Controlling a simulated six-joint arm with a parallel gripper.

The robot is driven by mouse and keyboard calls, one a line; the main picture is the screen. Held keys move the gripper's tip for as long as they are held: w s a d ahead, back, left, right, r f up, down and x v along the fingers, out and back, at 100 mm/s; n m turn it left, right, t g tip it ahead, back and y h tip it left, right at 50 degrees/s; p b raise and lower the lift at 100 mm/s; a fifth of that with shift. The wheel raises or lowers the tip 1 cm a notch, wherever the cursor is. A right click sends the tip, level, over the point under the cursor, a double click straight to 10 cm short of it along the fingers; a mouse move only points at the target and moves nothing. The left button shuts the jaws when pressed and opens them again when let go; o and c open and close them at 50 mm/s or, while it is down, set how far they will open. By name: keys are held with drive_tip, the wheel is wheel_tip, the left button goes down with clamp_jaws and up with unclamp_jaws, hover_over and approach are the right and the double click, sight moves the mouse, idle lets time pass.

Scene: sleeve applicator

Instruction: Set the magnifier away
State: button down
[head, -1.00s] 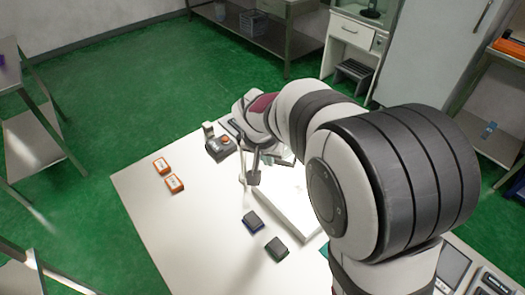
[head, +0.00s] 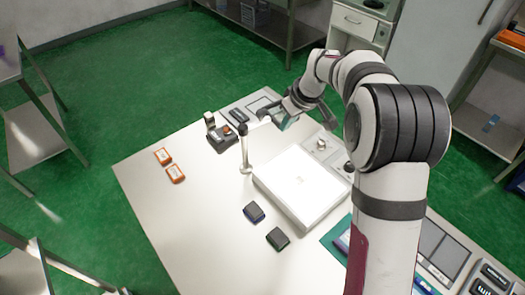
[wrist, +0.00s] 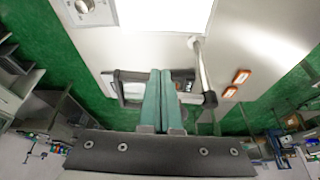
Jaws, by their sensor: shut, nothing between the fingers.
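The magnifier stands on a slim pale post (head: 245,155) with a dark top, beside the left corner of the white light box (head: 300,185). The lens is hard to make out. My gripper (head: 283,122) is past the post, above the table's back part. Its teal fingers (wrist: 159,92) are shut together with nothing between them. Whether they touch the magnifier's arm I cannot tell.
Two orange-and-white blocks (head: 168,165) lie farther left. Two dark pads (head: 265,225) lie in front of the light box. A panel with a knob (head: 320,146) adjoins the box. The left front table is clear.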

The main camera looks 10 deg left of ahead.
sight(280, 114)
drive_tip(key=w+n, duration=0.2)
drive_tip(key=w+n+g+y, duration=0.1)
drive_tip(key=shift+w+a+n, duration=0.3)
drive_tip(key=shift+a+n, duration=0.1)
drive_tip(key=shift+w+a, duration=0.35)
drive_tip(key=shift+w, duration=0.35)
drive_tip(key=shift+d, duration=0.1)
drive_tip(key=s+d+r, duration=0.3)
drive_tip(key=d+r, duration=0.3)
drive_tip(key=r, duration=0.3)
drive_tip(key=shift+d+r, duration=0.15)
drive_tip(key=shift+d, duration=0.25)
drive_tip(key=shift+s, duration=0.1)
